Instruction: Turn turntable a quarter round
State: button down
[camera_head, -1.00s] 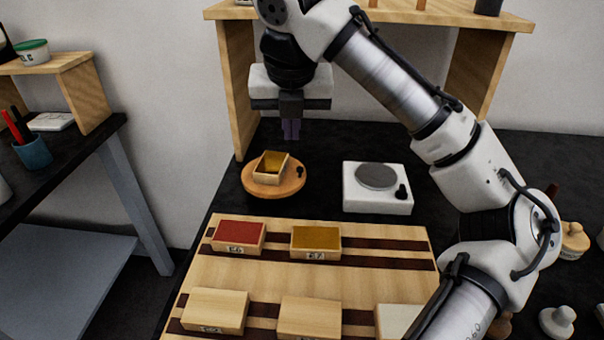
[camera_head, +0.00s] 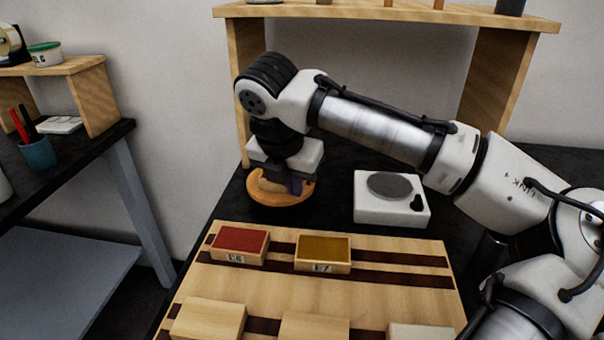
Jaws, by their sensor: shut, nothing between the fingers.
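The turntable (camera_head: 272,199) is a round wooden disc on the black worktop, left of the white device. My gripper (camera_head: 295,187) is shut and empty, low over the right part of the turntable, with its fingers pointing down. I cannot tell whether the fingertips touch the disc or the small dark knob near its right edge. The small wooden box that stood on the disc is mostly hidden behind my gripper and wrist, and the knob is hidden too.
A white device with a grey round plate (camera_head: 390,186) stands right of the turntable. A striped wooden board (camera_head: 270,285) with a red-filled box (camera_head: 240,243) and a yellow-filled box (camera_head: 323,250) lies in front. A wooden shelf (camera_head: 245,95) rises behind.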

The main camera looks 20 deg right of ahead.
aim_at(305, 189)
jog(key=shift+w+d, duration=1.15)
jog(key=shift+w, duration=0.3)
jog(key=shift+p, duration=0.3)
jog(key=shift+w+d+r+n+p, duration=0.15)
jog(key=shift+w+d+n+p, duration=0.2)
jog(key=shift+p, duration=0.35)
jog(key=shift+w+d+f+n+p, duration=0.2)
jog(key=shift+n+p, duration=0.25)
jog(key=shift+a, duration=0.1)
